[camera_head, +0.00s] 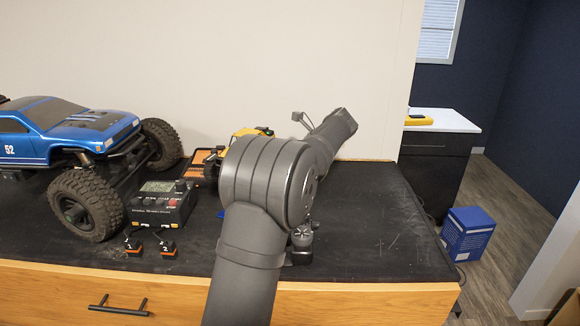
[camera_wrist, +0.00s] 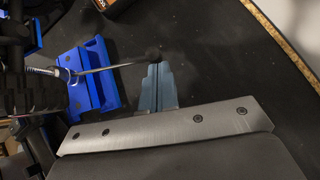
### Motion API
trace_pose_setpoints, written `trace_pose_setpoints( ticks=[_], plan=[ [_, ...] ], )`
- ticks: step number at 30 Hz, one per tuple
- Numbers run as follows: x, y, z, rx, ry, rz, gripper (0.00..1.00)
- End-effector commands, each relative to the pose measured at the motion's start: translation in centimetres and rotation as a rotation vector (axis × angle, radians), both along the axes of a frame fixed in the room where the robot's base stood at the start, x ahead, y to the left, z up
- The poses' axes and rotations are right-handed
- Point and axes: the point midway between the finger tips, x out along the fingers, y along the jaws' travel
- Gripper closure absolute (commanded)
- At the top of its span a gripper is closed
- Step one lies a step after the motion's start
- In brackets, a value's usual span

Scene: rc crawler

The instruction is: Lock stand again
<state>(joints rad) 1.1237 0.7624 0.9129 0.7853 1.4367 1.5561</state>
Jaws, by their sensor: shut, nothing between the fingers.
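A blue stand (camera_wrist: 94,78) with dark screw heads shows left of centre in the wrist view. A thin metal rod (camera_wrist: 115,67) crosses over it from a cable-like end at the left to a dark round knob (camera_wrist: 153,57) by my fingertips. My gripper (camera_wrist: 157,68) is shut and empty, its tips close to the knob; I cannot tell whether they touch it. In the head view my arm hides the gripper and most of the stand; only a small blue piece (camera_head: 221,214) shows left of the arm. Whether the stand is locked cannot be told.
A blue crawler truck (camera_head: 70,130) with large black tyres stands at the left on the dark bench mat (camera_head: 380,230); a tyre (camera_wrist: 35,95) also shows at the wrist view's left edge. A control box (camera_head: 160,205) stands near the front. The mat's right side is clear.

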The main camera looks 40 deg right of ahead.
Motion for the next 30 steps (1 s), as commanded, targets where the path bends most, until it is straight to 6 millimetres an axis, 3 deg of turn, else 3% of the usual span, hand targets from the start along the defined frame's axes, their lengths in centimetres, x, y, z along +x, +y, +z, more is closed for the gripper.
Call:
trace_pose_setpoints(
  ticks=[13, 20, 30],
  plan=[
    [-0.3, -0.1, 0.0, 0.001, 0.0, -0.001, 1.0],
    [-3.6, -1.8, 0.0, 0.001, 0.0, -0.005, 1.0],
    [-8.4, -4.1, 5.3, -0.002, -0.001, -0.002, 1.0]
  ],
)
